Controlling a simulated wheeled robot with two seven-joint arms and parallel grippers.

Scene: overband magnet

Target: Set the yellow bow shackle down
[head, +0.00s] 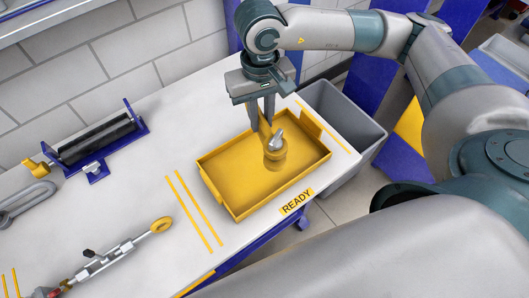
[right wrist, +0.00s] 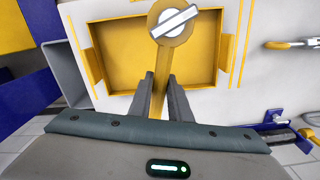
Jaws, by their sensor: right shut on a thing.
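The yellow bow shackle (head: 274,158) has a silver pin and is over the yellow tray (head: 225,167) in the head view. My right gripper (head: 262,118) points down above the tray and is shut on the shackle's yellow body. In the right wrist view, the shackle (right wrist: 174,45) reaches out beyond the fingertips (right wrist: 160,90), its silver pin at the far end. The tray (right wrist: 118,48) lies behind it. Yellow on yellow makes it hard to tell whether the shackle touches the tray floor. My left gripper is not in view.
A READY label (head: 297,201) marks the table's front edge by the tray. A grey bin (head: 348,125) stands off the table's right end. A roller in a blue bracket (head: 98,143), a grey link (head: 24,204) and a turnbuckle (head: 108,258) lie to the left.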

